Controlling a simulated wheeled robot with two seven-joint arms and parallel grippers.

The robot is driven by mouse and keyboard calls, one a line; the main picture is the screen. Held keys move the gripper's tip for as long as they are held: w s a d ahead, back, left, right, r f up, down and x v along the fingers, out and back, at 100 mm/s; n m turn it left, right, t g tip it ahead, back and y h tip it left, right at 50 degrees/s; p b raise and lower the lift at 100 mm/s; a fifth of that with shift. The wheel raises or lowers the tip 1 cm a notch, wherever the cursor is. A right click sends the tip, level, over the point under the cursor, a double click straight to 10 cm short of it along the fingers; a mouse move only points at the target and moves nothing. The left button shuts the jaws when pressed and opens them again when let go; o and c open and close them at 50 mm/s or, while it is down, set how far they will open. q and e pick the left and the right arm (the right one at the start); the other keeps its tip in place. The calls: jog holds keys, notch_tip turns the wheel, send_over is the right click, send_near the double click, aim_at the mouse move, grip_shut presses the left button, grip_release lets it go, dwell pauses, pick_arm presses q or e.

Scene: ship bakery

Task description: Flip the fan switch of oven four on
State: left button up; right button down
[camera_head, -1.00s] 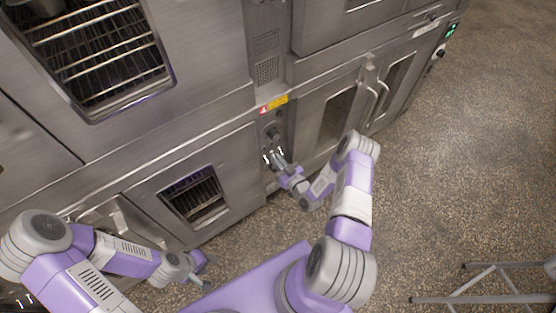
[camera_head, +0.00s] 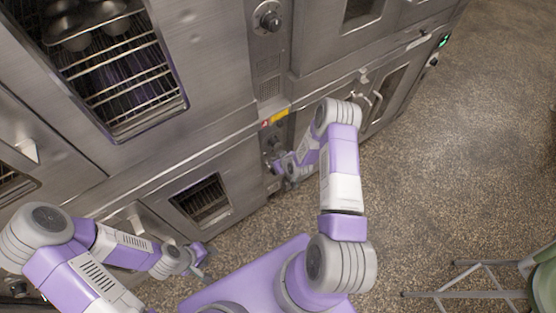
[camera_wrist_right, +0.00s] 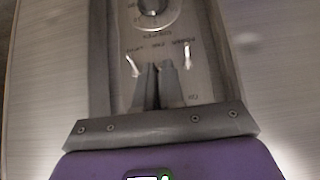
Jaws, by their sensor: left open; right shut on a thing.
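A narrow oven control panel (camera_wrist_right: 205,82) fills the middle of the right wrist view, with a round knob (camera_wrist_right: 152,10) at the top. Below it is a row of small printed labels, upside down, the middle one apparently reading FAN. One pale switch lever (camera_wrist_right: 134,66) stands left of my right gripper (camera_wrist_right: 157,68) and another (camera_wrist_right: 188,56) right of it. The right fingers are closed together at the middle position, on what looks like the fan switch, which they hide. In the head view this gripper (camera_head: 279,167) is at the lower oven's panel. My left gripper (camera_head: 209,264) is open and empty.
A lower oven with a small window (camera_head: 201,199) is left of the panel; an upper oven with racks (camera_head: 125,85) is above. Door handles (camera_head: 375,103) stick out right of my right arm. A metal-legged stool (camera_head: 480,280) is at lower right.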

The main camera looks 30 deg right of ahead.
jog(key=shift+w+r+g, duration=0.1)
jog(key=shift+r+g, duration=0.05)
jog(key=shift+g, duration=0.45)
jog(key=c, duration=1.2)
grip_release()
jog(key=shift+c, duration=0.2)
jog(key=p+v, duration=0.2)
jog(key=v, duration=0.5)
jog(key=shift+r, duration=0.35)
